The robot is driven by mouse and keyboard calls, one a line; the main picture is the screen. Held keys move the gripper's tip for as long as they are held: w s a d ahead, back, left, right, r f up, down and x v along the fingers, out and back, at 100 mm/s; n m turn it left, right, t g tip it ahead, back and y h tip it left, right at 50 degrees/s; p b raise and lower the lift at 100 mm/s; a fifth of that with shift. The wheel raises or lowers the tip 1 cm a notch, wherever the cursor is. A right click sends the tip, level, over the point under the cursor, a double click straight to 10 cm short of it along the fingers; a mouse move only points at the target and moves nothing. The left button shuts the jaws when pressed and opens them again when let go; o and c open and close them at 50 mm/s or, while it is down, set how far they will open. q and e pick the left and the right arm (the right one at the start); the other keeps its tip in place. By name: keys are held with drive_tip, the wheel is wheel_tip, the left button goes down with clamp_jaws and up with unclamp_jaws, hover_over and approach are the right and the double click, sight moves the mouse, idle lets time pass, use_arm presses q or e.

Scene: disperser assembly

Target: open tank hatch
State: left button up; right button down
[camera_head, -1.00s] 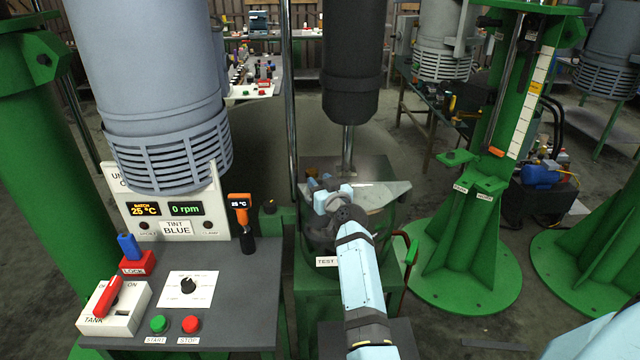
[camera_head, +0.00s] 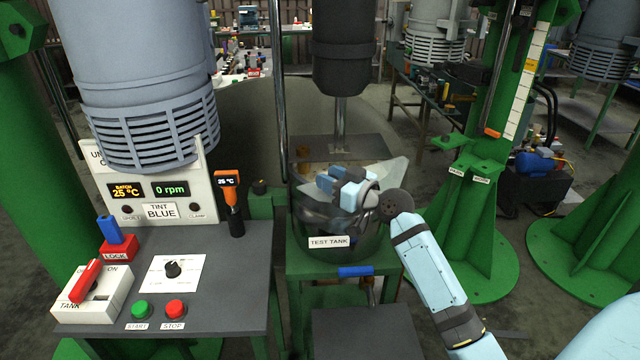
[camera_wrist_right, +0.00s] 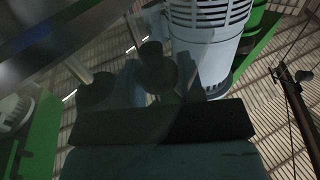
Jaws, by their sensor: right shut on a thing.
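The test tank (camera_head: 335,243) is a dark round vessel on a green stand, in the middle of the head view. A pale grey lid piece, the tank hatch (camera_head: 391,174), shows at its top, behind and right of my gripper. It looks tilted. My right gripper (camera_head: 325,183) is over the tank mouth, coming in from the right, and is shut on the hatch. Its own wrist and fingers hide the grasp point. In the right wrist view the fingers are dark and the grasp is not clear. My left gripper is not in view.
A dark mixer column (camera_head: 343,65) with a thin shaft hangs over the tank. A blue handle (camera_head: 355,271) sticks out at the tank's front. The control bench (camera_head: 215,262) stands to the left, and a green post (camera_head: 480,200) to the right.

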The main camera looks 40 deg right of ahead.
use_arm(q)
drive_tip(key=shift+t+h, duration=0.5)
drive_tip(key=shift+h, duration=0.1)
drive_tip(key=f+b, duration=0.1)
drive_tip(key=b, duration=0.3)
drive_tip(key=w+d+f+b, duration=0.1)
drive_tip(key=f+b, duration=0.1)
drive_tip(key=b, duration=0.3)
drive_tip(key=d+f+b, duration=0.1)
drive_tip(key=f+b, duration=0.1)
drive_tip(key=b, duration=0.3)
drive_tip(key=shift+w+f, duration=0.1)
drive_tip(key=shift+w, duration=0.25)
use_arm(e)
drive_tip(key=s+d+n+g+y, duration=0.2)
drive_tip(key=s+n+g+y, duration=0.1)
drive_tip(key=s+y, duration=0.4)
drive_tip(key=s+n, duration=0.1)
drive_tip(key=s, duration=0.2)
drive_tip(key=shift+d+n+g, duration=0.3)
drive_tip(key=shift+d+n, duration=0.05)
drive_tip(key=shift+n, duration=0.05)
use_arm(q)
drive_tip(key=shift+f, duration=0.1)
use_arm(e)
drive_tip(key=shift+s+f, duration=0.1)
drive_tip(key=c, duration=0.8)
unclamp_jaws()
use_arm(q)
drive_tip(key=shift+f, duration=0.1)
